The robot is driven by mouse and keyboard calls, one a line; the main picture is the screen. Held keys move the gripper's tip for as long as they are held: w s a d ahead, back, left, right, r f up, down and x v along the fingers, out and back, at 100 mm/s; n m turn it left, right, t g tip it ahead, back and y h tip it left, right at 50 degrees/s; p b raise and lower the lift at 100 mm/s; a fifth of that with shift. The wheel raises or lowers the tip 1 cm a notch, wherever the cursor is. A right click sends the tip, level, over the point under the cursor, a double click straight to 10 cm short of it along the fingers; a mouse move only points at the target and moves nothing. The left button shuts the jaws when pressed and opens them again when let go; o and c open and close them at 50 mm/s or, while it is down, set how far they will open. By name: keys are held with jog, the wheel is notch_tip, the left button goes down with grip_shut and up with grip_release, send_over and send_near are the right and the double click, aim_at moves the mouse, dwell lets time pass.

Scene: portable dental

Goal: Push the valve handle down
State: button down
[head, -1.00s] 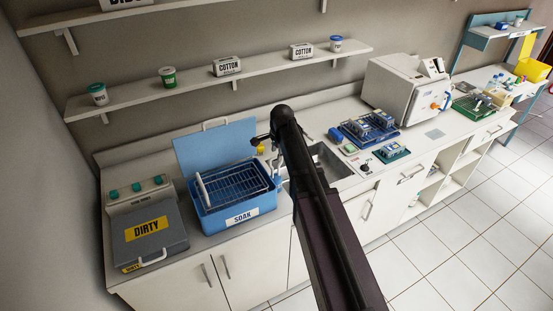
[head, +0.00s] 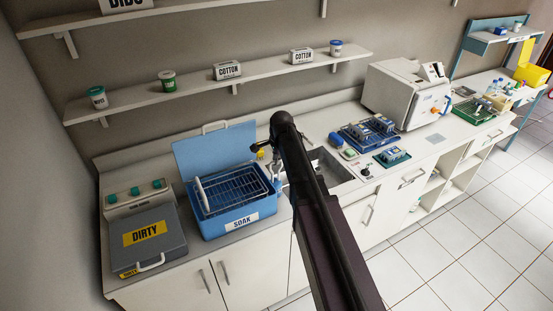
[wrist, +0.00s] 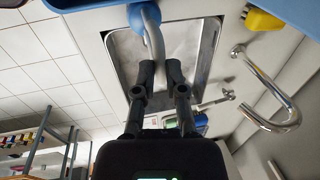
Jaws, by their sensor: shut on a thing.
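In the wrist view a grey curved lever, the valve handle (wrist: 152,40), comes out of a blue round fitting (wrist: 138,19) beside the blue tub (wrist: 72,4). My gripper (wrist: 160,70) has its two dark fingertips closed about the lever's end. In the head view the tub labelled SOAK (head: 212,224) stands on the counter, with a wire basket inside. My gripper (head: 276,174) is at the tub's right side, partly hidden by my dark arm. The valve handle is too small to make out there.
The sink (head: 335,170) lies right of the tub, with a chrome tap (wrist: 285,122). A yellow item (wrist: 262,20) sits near the sink. The grey DIRTY box (head: 147,240) stands left of the tub. Blue trays (head: 350,136) and a white machine (head: 400,95) are further right.

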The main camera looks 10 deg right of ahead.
notch_tip(320, 180, down, 3)
jog(key=b, duration=0.3)
jog(key=shift+s+f, duration=0.1)
jog(key=shift+s, duration=0.05)
jog(key=c, duration=0.7)
grip_release()
jog(key=shift+f, duration=0.1)
